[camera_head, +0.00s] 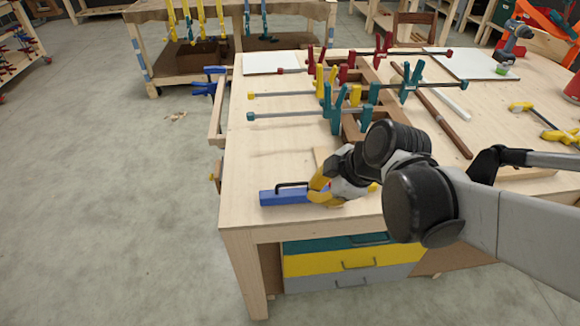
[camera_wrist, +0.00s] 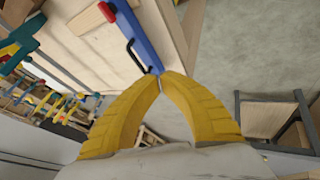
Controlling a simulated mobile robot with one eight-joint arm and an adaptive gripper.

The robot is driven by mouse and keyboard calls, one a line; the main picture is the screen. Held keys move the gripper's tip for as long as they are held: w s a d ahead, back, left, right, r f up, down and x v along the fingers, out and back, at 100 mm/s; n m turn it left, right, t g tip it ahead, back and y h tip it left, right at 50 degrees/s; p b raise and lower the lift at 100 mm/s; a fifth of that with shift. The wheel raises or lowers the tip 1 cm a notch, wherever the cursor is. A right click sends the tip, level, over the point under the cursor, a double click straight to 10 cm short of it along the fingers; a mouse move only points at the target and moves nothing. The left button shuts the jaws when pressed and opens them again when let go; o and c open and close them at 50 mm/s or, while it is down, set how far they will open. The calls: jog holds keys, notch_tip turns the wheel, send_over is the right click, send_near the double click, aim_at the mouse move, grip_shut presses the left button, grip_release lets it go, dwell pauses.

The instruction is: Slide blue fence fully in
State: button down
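The blue fence (camera_head: 283,197) is a long bar with a black handle (camera_head: 292,185), lying along the front left edge of the wooden workbench (camera_head: 245,178). My yellow-fingered gripper (camera_head: 318,183) is at the fence's right end and hides what lies behind it. In the wrist view the blue fence (camera_wrist: 140,38) runs away from the fingertips. The gripper fingertips (camera_wrist: 161,75) come together at the fence's near end, with no object seen between them. I cannot tell whether they touch the fence.
Several clamps, including a teal one (camera_head: 337,108), hold wooden chair parts on the bench. A drill (camera_head: 512,42) stands at the back right. Drawers, one yellow (camera_head: 315,264), sit under the bench. The floor (camera_head: 120,210) to the left is open.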

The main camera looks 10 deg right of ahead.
jog(key=n, duration=0.1)
jog(key=b, duration=0.5)
send_near(285, 194)
notch_tip(285, 194, down, 3)
jog(key=s+a, duration=0.1)
jog(key=s, duration=0.1)
jog(key=w, duration=0.1)
jog(key=w+f+b, duration=0.1)
jog(key=w, duration=0.1)
jog(key=shift+a, duration=0.15)
jog(key=shift+w+b, duration=0.35)
jog(key=shift+w, duration=0.1)
jog(key=w+p, duration=0.1)
jog(key=w, duration=1.9)
jog(key=shift+w, duration=0.35)
jog(key=shift+s, duration=0.1)
